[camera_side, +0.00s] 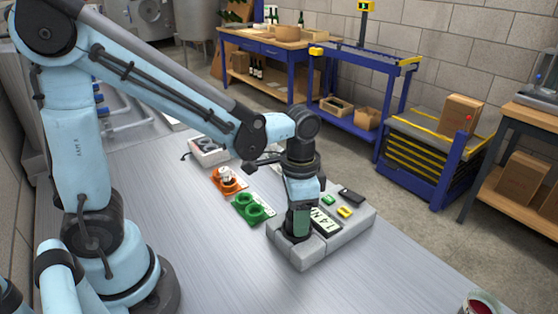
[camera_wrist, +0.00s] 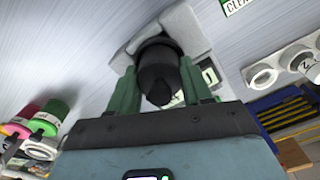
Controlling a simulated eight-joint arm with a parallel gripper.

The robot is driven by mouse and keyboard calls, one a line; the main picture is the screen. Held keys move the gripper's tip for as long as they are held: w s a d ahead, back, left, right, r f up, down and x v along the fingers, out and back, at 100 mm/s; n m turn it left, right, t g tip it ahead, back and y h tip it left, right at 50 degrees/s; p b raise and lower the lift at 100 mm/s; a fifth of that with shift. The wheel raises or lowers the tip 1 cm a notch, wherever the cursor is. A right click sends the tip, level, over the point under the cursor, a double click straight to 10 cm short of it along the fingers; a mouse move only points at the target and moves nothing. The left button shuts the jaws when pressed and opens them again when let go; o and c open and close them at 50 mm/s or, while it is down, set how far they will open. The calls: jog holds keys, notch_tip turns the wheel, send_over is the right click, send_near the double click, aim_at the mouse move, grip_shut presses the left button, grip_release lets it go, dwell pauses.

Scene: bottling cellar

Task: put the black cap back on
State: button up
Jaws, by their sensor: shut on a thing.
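My gripper (camera_side: 298,212) points down over the near left end of a pale grey block (camera_side: 322,251). In the wrist view its two green fingers (camera_wrist: 159,88) are shut on a dark, round, stepped piece, which looks like the black cap (camera_wrist: 157,72). A wider dark rim shows below it, inside a recess of the grey block (camera_wrist: 188,28). I cannot tell whether the cap is seated on anything. In the side view the fingers mostly hide the cap; only dark parts show at their tips.
A green two-ring holder (camera_side: 252,208) and an orange holder (camera_side: 229,183) stand left.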

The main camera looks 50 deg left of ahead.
dwell(0.4)
jog(key=o, duration=1.5)
jog(key=shift+r, duration=0.1)
jog(key=shift+r, duration=2.9)
jog(key=shift+c, duration=0.3)
grip_shut()
jog(key=shift+f, duration=0.55)
